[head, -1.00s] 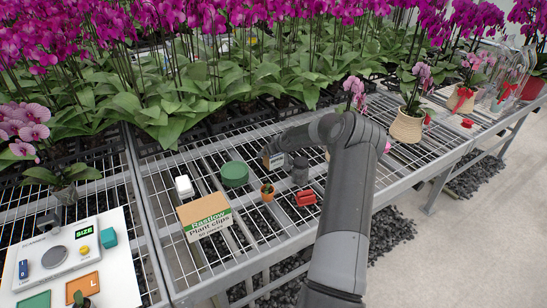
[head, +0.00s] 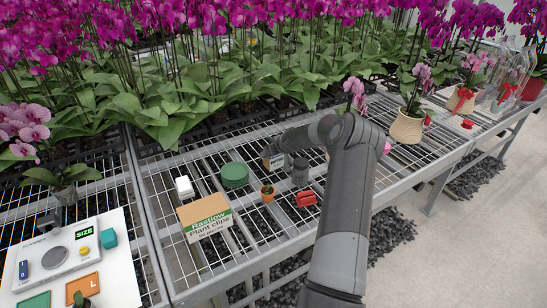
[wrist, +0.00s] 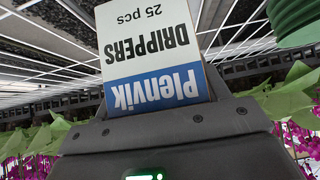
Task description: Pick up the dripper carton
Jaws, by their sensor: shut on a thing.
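The dripper carton (wrist: 155,50) is a small box with a white and blue printed face reading "Plenvik DRIPPERS 25 pcs". It fills the upper middle of the wrist view, its lower part between the dark jaws of my gripper (wrist: 160,118). My gripper is shut on it. In the head view the carton (head: 274,161) shows only as a small pale patch beyond my arm, which hides much of my gripper. I cannot tell how far it is above the mesh bench.
Near it on the mesh bench (head: 265,237) are a green round tub (head: 235,175), a grey jar (head: 300,172), a small potted plant (head: 267,193), a red object (head: 306,198) and a plant clips box (head: 206,217). Orchids (head: 240,80) stand densely behind.

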